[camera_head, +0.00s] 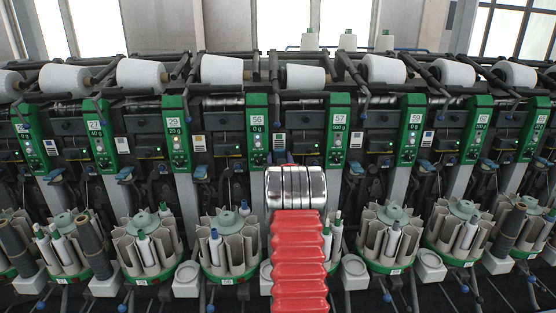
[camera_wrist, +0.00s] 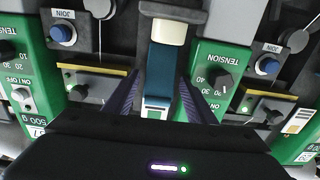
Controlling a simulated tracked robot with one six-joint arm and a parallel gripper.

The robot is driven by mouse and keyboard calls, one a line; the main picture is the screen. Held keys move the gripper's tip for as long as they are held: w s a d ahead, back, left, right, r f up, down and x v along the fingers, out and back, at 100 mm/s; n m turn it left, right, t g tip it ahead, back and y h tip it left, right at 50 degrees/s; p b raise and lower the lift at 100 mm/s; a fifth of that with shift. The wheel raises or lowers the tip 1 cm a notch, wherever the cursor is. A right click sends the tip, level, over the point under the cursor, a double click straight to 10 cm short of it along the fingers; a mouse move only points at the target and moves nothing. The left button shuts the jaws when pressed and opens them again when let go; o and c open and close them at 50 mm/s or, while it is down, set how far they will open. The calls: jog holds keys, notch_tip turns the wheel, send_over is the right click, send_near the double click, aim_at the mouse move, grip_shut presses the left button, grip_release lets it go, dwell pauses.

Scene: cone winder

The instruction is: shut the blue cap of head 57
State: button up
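In the wrist view, which is upside down, a blue cap (camera_wrist: 158,82) with a cream end sits between two green panels. The panel at the left (camera_wrist: 40,128) carries the number 57. My gripper (camera_wrist: 158,82) is open, with one dark finger on each side of the cap. I cannot tell whether the fingers touch it, or how far the cap is closed. In the head view, the green panel of head 57 (camera_head: 338,130) stands right of my red and silver arm.
Neighbouring panels 56 (camera_head: 257,130) and 59 (camera_head: 410,130) flank it. Round bobbin magazines (camera_head: 388,235) stand in a row below. White yarn cones (camera_head: 305,77) line the top. Knobs (camera_wrist: 63,34) lie close around my gripper.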

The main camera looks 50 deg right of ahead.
grip_shut()
dwell(0.4)
jog(key=shift+s+d, duration=0.1)
jog(key=shift+s, duration=0.05)
